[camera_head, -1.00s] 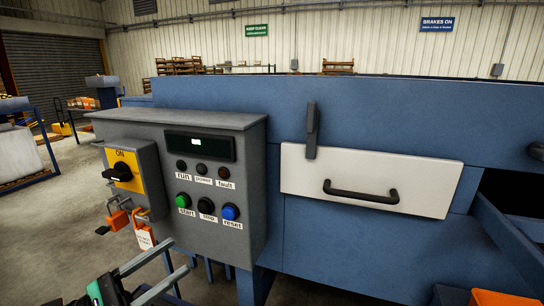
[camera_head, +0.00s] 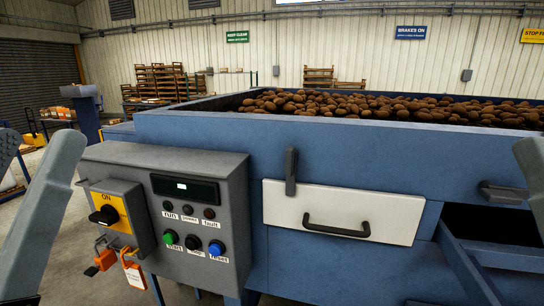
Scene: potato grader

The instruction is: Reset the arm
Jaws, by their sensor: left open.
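My left arm (camera_head: 45,215) rises as a grey link at the left edge of the head view. A dark perforated part (camera_head: 9,146) beside it seems to belong to my left gripper, which is open and mostly cut off; its fingertips cannot be made out. It is apart from the control box (camera_head: 205,168). A grey link of my right arm (camera_head: 531,170) shows at the right edge; the right gripper is out of view. The box carries a blue reset button (camera_head: 216,247), a green start button (camera_head: 171,237) and a black button (camera_head: 192,242) between them.
A black rotary switch (camera_head: 104,215) on yellow points to the side under "ON". Orange lockout pieces with a tag (camera_head: 133,273) hang below it. Potatoes (camera_head: 390,107) fill the hopper behind.

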